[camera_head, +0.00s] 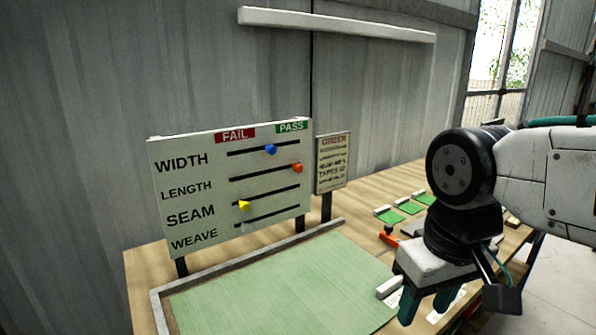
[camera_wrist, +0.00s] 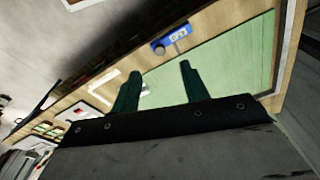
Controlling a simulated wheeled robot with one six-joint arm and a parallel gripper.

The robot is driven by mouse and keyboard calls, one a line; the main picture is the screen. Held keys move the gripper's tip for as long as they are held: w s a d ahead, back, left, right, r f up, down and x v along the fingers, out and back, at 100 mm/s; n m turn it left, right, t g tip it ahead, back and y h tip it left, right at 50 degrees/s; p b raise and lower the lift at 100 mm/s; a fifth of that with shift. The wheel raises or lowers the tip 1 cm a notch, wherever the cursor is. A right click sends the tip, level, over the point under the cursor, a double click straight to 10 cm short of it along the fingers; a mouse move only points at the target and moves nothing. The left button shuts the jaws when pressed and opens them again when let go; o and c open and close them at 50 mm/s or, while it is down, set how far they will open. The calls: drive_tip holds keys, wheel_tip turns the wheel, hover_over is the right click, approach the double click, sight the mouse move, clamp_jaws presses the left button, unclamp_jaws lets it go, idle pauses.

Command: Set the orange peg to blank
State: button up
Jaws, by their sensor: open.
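The orange peg (camera_head: 297,168) sits near the right end of the LENGTH slot, on the PASS side of the upright white board (camera_head: 205,146). The blue peg (camera_head: 270,149) is a little right of the middle of the WIDTH slot. The yellow peg (camera_head: 244,205) is near the left end of the SEAM slot. A pale peg (camera_head: 246,228) shows faintly at the left of the WEAVE slot. My gripper (camera_head: 426,306) is open and empty, low over the bench to the right of the board. Its two fingers also show in the wrist view (camera_wrist: 160,73), where the pegs are not visible.
A green mat (camera_head: 285,280) with a grey raised rim lies before the board. An order sign (camera_head: 332,162) stands right beside the board. Green patches with pale blocks (camera_head: 408,207) and a small orange item (camera_head: 389,238) lie farther right. The wrist view shows a blue device (camera_wrist: 171,39).

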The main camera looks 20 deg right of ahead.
idle(0.3)
drive_tip(key=w+d+f+t+h, duration=0.1)
drive_tip(key=w+d+f, duration=0.2)
drive_tip(key=w, duration=0.4)
drive_tip(key=w+d+f+t, duration=0.1)
drive_tip(key=w+d+f, duration=0.2)
drive_tip(key=w, duration=0.4)
drive_tip(key=w+d+f+t+h, duration=0.1)
drive_tip(key=w+d+f, duration=0.15)
drive_tip(key=w, duration=0.45)
drive_tip(key=n+t+y, duration=0.6)
drive_tip(key=t+y, duration=0.2)
drive_tip(key=t, duration=0.4)
approach(300, 169)
drive_tip(key=x, duration=0.8)
drive_tip(key=shift+w, duration=0.1)
